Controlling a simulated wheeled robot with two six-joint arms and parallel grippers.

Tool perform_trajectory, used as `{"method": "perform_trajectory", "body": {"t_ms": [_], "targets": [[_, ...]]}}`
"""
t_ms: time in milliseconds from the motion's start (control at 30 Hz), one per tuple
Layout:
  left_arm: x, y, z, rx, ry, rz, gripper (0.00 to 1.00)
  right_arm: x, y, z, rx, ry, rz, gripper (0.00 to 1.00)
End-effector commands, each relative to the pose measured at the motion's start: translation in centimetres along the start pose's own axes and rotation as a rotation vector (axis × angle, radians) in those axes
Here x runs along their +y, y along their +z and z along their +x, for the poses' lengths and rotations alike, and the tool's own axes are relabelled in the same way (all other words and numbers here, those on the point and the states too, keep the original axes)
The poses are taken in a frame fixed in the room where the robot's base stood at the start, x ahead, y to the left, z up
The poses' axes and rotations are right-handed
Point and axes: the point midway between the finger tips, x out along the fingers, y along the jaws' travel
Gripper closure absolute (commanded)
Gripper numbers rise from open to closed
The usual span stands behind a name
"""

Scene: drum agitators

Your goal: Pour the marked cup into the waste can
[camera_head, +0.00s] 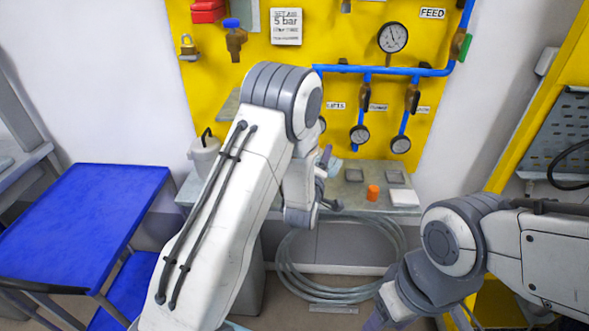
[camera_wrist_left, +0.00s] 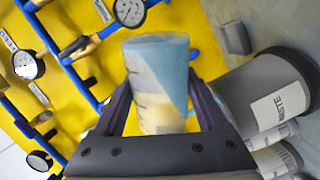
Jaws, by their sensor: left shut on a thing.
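My left gripper (camera_wrist_left: 160,95) is shut on a cup, with one dark finger on each side of it. The cup (camera_wrist_left: 150,112) has dark marks on its side, with pale cream and blue areas meeting along a slant. In the left wrist view the grey waste can (camera_wrist_left: 243,98), with a dark rim and a WASTE label, is right of the cup and apart from it. In the head view my left arm hides most of the left gripper, and I cannot pick out the can. My right gripper (camera_head: 418,318) is at the bottom edge, fingers apart, tips cut off.
A yellow panel (camera_head: 350,110) with gauges and blue pipes (camera_head: 385,71) stands behind a bench. A hose coil (camera_head: 290,265) hangs below. A blue table (camera_head: 85,215) is at left, its top clear.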

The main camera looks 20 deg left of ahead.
Motion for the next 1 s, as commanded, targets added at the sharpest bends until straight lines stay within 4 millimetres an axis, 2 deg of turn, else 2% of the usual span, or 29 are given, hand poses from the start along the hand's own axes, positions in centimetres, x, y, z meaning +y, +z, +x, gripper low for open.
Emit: {"method": "perform_trajectory", "body": {"t_ms": [1000], "targets": [[-1.1, 0.5, 0.1, -0.009, 0.001, -0.081, 0.93, 0.0, 0.0, 0.4, 0.0, 0.0, 0.0, 0.38]]}}
